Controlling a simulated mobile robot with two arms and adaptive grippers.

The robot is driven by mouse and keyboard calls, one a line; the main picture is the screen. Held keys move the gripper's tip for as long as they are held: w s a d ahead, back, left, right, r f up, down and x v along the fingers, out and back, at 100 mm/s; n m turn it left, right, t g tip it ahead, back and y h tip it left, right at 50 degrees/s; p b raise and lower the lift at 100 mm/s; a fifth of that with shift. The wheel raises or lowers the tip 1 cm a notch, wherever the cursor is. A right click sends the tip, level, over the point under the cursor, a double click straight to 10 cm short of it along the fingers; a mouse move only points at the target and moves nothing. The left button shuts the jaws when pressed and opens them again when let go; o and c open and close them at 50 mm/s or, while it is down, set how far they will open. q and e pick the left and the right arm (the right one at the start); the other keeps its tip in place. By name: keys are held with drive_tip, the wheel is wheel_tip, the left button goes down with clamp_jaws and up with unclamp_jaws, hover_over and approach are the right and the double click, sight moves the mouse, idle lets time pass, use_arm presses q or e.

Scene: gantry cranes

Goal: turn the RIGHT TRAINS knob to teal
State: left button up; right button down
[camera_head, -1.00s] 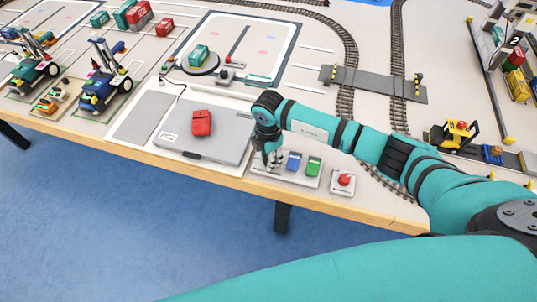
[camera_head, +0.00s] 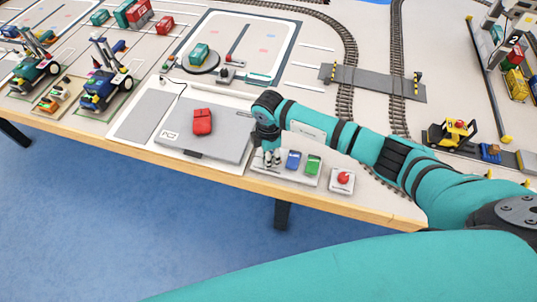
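A small pale control panel (camera_head: 293,179) lies near the front edge of the table. It carries a blue knob (camera_head: 293,160) and a green knob (camera_head: 313,165). My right gripper (camera_head: 270,163) points down over the panel's left end, left of the blue knob. It hides whatever is at that end. The fingers are small here, so I cannot tell whether they touch or grip anything. No lettering is readable on the panel, so I cannot tell which knob is RIGHT TRAINS. My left gripper is out of view.
A red button box (camera_head: 342,180) stands right of the panel. A grey flat case (camera_head: 215,144) with a red object (camera_head: 202,122) on it lies to the left. Rails (camera_head: 345,60) and a grey crossing (camera_head: 373,82) lie behind my arm.

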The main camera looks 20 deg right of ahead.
drive_tip(key=c, duration=1)
unclamp_jaws()
drive_tip(key=shift+o, duration=0.2)
drive_tip(key=shift+r, duration=0.1)
wheel_tip(320, 180, up, 12)
